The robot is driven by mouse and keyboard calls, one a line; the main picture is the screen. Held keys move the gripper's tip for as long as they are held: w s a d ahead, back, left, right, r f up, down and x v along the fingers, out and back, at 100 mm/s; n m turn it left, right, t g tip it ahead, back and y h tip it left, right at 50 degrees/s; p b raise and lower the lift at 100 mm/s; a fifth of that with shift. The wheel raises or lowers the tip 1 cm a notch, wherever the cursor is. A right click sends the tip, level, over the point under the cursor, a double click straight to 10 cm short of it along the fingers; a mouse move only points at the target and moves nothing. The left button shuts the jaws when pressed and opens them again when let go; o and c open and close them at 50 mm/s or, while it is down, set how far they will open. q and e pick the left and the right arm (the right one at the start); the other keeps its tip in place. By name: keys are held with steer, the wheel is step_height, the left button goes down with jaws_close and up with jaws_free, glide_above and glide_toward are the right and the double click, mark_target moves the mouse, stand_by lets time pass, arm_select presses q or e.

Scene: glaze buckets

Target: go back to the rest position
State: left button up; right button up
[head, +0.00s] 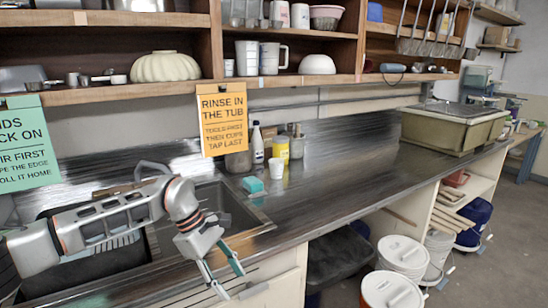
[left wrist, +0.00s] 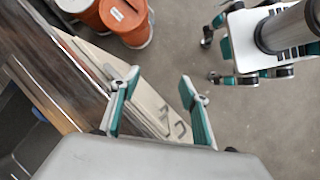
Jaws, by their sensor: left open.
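My left gripper (head: 229,278) hangs in front of the counter's front edge, low in the head view, its fingers pointing down. In the left wrist view the two teal fingers of the left gripper (left wrist: 159,98) stand wide apart with nothing between them. Bare floor and the edge of a pale cabinet panel show beyond them. My left arm reaches in from the left above the sink. My right gripper cannot be made out in either view; a white and teal part of my own body shows at the right in the left wrist view.
The dark sink (head: 215,205) lies under my left arm. A teal sponge (head: 252,185) and a white cup (head: 276,168) stand behind it. Lidded buckets (head: 392,291) stand on the floor at the counter front; orange buckets (left wrist: 128,20) show in the wrist view.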

arm_select(q)
steer(key=s+d+n+t+h+b, duration=0.1)
steer(key=s+d+n+h, duration=0.55)
steer(key=d, duration=0.45)
steer(key=s+d+n+h+b, duration=0.1)
steer(key=s+d+n+h, duration=0.55)
steer(key=d, duration=0.35)
steer(key=w+a+f+n+t+y+b, duration=0.1)
steer(key=a+f+n+t+y, duration=0.5)
steer(key=n, duration=0.9)
steer(key=w+a+f+n+t+y+b, duration=0.1)
steer(key=a+f+n+t+y, duration=0.1)
steer(key=a+f+n+t, duration=0.95)
steer(key=s+a+f+n+g+y, duration=0.7)
steer(key=s+a+f+n, duration=0.5)
steer(key=s+f+n, duration=0.3)
steer(key=shift+s+a+f+y+b, duration=0.2)
steer(key=shift+s+f+y+b, duration=0.05)
steer(key=shift+f+y+b, duration=0.15)
arm_select(e)
step_height(320, 180, down, 6)
steer(key=s, duration=0.2)
steer(key=shift+g, duration=0.3)
arm_select(q)
steer(key=shift+r, duration=0.1)
arm_select(e)
steer(key=shift+f, duration=0.1)
